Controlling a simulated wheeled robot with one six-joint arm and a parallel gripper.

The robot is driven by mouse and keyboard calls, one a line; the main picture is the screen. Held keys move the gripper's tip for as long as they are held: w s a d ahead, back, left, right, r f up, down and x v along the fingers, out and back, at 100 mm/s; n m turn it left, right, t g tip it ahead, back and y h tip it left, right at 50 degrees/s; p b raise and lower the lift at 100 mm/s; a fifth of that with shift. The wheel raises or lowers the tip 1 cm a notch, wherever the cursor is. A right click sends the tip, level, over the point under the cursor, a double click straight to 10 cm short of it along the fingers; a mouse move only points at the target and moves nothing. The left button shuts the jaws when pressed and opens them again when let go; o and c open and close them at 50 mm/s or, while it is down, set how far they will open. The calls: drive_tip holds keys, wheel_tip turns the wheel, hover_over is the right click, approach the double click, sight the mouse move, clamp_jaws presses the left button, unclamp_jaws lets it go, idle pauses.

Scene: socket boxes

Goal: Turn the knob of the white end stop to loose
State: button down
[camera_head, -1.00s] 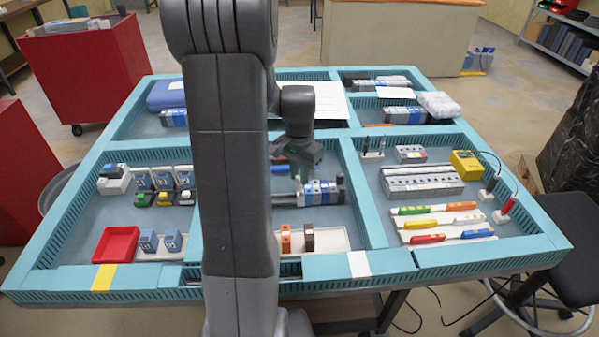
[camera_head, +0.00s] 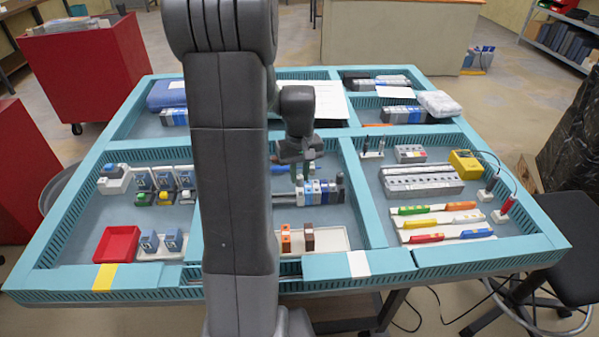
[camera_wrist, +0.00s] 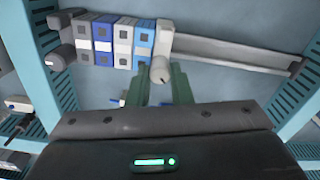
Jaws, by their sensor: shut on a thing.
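The white end stop (camera_wrist: 164,42) stands on the rail (camera_wrist: 230,50) at the right end of the block row in the wrist view. Its round knob (camera_wrist: 160,70) points toward my gripper (camera_wrist: 162,72). My gripper's two green fingers are on either side of the knob and shut on it; the fingertips partly hide its sides. In the head view my gripper (camera_head: 303,178) reaches down at the left end of the row. The knob's turned position cannot be read.
Blue and white blocks (camera_wrist: 122,42) stand beside the end stop, with a grey end stop (camera_wrist: 60,35) at the far end. In the head view, orange and brown blocks (camera_head: 308,238) stand in front on a white tray (camera_head: 335,240). Teal dividers (camera_head: 360,195) border the compartment.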

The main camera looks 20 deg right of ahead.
sight(300, 176)
drive_tip(key=n, duration=0.5)
drive_tip(key=shift+n, duration=2.5)
drive_tip(key=shift+r, duration=0.1)
drive_tip(key=c, duration=1.6)
unclamp_jaws()
drive_tip(key=shift+o, duration=0.2)
wheel_tip(300, 176, up, 14)
